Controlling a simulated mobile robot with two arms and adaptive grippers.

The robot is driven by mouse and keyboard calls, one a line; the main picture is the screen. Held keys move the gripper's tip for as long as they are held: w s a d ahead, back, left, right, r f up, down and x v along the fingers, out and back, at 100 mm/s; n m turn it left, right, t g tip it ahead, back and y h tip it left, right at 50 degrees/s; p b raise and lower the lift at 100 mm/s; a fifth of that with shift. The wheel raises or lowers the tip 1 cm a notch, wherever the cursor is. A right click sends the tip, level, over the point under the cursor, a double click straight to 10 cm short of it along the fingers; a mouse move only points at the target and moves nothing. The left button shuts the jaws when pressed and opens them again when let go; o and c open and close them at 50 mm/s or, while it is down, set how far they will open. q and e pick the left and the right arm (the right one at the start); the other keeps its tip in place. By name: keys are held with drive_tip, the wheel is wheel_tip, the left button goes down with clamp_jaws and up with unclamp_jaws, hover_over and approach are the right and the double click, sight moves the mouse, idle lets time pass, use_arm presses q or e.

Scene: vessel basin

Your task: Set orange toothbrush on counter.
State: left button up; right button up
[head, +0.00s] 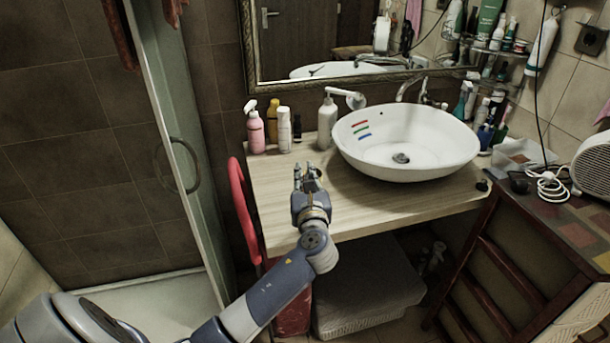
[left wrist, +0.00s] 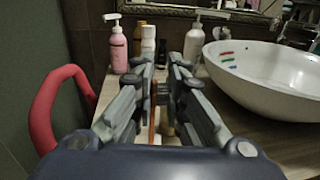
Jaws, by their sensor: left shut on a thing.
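My left gripper (head: 307,174) is over the front left part of the wooden counter (head: 275,205), left of the basin. In the left wrist view the gripper (left wrist: 163,78) points toward the bottles at the back. It is shut on a thin orange thing, which looks like the orange toothbrush (left wrist: 153,124); only a narrow strip of it shows between the fingers. The toothbrush cannot be made out in the head view. I cannot tell whether it touches the counter. My right gripper is not in view.
The white basin (head: 440,155) stands right of my gripper, with red, green and blue strips on its inner wall. A pink pump bottle (head: 256,133), a white bottle (head: 284,130) and a white dispenser (head: 327,122) stand behind. A red curved thing (head: 240,205) is at the counter's left edge.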

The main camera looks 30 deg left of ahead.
use_arm(q)
drive_tip(key=shift+f, duration=0.1)
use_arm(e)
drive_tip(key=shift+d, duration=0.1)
use_arm(q)
drive_tip(key=o, duration=0.6)
drive_tip(key=shift+c, duration=0.2)
drive_tip(key=shift+o, duration=1.1)
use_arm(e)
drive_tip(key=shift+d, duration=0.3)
